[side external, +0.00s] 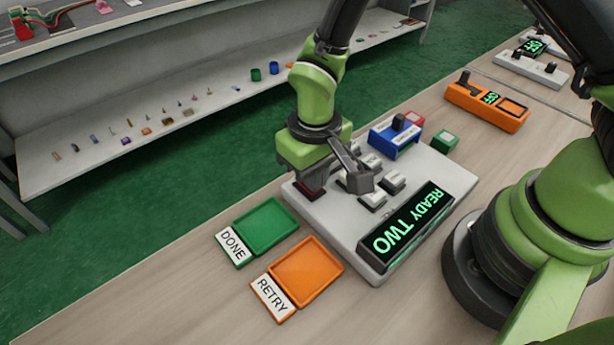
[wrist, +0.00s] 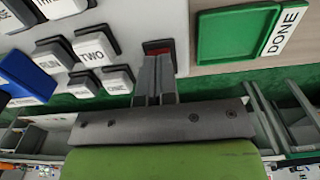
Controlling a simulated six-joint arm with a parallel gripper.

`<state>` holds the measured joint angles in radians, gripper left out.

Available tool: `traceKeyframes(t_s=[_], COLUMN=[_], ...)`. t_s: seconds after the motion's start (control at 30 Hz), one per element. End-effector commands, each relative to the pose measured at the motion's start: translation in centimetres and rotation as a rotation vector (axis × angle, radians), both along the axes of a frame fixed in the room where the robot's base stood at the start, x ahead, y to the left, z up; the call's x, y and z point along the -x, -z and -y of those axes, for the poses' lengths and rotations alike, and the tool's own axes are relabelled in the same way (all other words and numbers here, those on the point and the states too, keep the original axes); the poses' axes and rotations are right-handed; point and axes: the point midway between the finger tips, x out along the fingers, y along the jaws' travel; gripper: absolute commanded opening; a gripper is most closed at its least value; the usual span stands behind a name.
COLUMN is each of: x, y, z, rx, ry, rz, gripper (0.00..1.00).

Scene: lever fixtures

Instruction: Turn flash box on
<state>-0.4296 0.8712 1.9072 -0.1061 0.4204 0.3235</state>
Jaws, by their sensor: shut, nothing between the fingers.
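No label reading "flash" is legible, so I cannot tell which thing is the flash box. A white panel (side external: 450,180) carries several grey keys and a display (side external: 408,226) reading "READY TWO". My gripper (wrist: 158,58) is shut and empty, its fingertips at a red button (wrist: 158,44) on the panel's edge; I cannot tell whether they touch it. In the side view, my gripper (side external: 312,186) partly hides the button and keys. In the wrist view, the key labelled TWO (wrist: 90,44) stands left of the fingers. An orange lever box (side external: 487,107) with a small display reading "OFF" stands farther back.
A blue lever box (side external: 396,138) and a small green block (side external: 445,141) are at the panel's far side. Green DONE (side external: 266,226) and orange RETRY (side external: 305,270) trays lie in front. A white lever unit (side external: 532,69) stands at the back right. Shelves are across the floor.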

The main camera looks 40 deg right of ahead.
Motion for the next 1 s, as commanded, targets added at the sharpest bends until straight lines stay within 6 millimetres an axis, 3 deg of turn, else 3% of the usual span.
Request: traceKeyframes(t_s=[0.7,1.0], x=[0.0,0.0], y=[-6.0,-6.9], z=[0.0,0.0], rx=[-0.001,0.0], ry=[-0.001,0.0], rz=[0.003,0.0], gripper=[0.0,0.0])
